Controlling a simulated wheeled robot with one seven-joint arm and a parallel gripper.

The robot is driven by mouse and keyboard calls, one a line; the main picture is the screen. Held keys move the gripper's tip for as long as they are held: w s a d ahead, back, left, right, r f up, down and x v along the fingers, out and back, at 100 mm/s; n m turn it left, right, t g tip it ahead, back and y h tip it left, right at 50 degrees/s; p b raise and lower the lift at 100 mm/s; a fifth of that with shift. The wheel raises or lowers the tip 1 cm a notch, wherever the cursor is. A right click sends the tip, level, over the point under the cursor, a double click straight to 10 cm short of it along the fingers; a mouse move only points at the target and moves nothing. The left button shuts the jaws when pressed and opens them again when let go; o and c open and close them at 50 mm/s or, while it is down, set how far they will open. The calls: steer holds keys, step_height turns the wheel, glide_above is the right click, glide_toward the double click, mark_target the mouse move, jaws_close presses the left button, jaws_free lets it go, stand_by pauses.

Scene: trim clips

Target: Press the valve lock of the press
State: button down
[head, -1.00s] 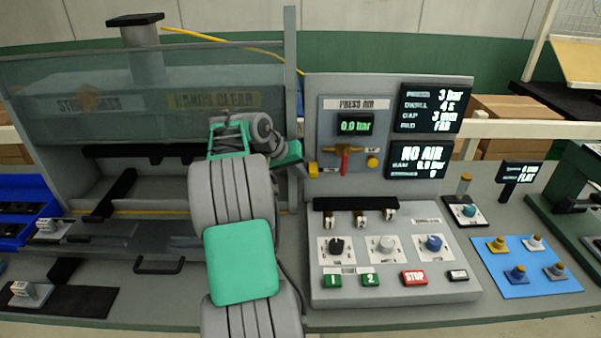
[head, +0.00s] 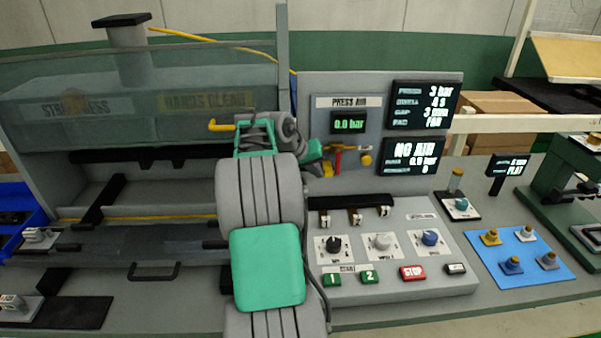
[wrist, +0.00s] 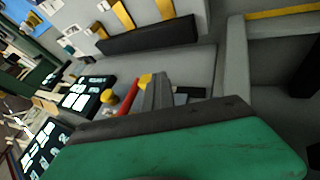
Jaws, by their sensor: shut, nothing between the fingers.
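The press air panel (head: 375,112) stands right of my arm, with a readout (head: 348,122) of 0.0 bar. Which part is the valve lock, I cannot tell for certain. In the wrist view, the shut grey fingers (wrist: 158,88) are beside a yellow piece (wrist: 145,80) and the red handle (wrist: 122,98). Whether they touch is hidden.
A status screen (head: 414,155) reads NO AIR. Below the panel is a control box with knobs, green start buttons (head: 370,278) and a red stop button (head: 412,273). The press guard (head: 150,90) stands to the left. A blue mat (head: 520,258) with several knobbed pieces lies right.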

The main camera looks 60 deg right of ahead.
steer(key=shift+r, duration=0.1)
steer(key=p+v, duration=0.9)
steer(key=v, duration=1.1)
